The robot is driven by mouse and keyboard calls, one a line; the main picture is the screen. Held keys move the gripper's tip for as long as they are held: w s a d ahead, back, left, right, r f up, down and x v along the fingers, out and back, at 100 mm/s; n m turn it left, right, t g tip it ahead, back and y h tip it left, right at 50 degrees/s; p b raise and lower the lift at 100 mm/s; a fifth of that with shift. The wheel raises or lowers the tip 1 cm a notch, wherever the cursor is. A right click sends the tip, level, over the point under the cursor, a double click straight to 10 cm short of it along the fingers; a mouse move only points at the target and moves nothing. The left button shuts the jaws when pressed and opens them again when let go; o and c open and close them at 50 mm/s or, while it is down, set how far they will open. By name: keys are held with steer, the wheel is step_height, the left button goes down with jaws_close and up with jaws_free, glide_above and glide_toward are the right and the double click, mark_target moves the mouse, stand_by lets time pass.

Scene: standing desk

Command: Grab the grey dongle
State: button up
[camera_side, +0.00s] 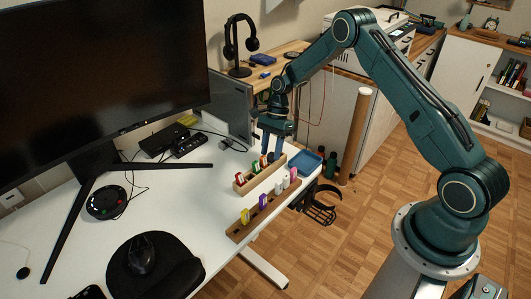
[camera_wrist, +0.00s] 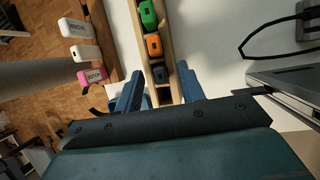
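A dark grey dongle (camera_wrist: 160,74) stands in a slot of a narrow wooden box, after an orange dongle (camera_wrist: 154,46) and a green one (camera_wrist: 148,15). My gripper (camera_wrist: 159,71) is open, pointing down, with one blue finger on each side of the box and the grey dongle between them in the picture. Nothing is held. In the side view my gripper (camera_side: 273,155) hangs over the far end of the wooden box (camera_side: 248,185). There the fingers largely hide the grey dongle, and I cannot tell how far they are above it.
A second wooden holder (camera_side: 235,235) with white, pink, purple and yellow dongles runs beside the box. A blue tray (camera_side: 307,162) sits at the desk's right edge. A laptop (camera_wrist: 285,88) is close on the right in the wrist view. A monitor fills the desk's left.

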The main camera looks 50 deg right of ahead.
mark_target(271, 152)
jaws_close()
steer(key=shift+r, duration=0.15)
step_height(271, 152, up, 20)
stand_by(0.9)
stand_by(0.6)
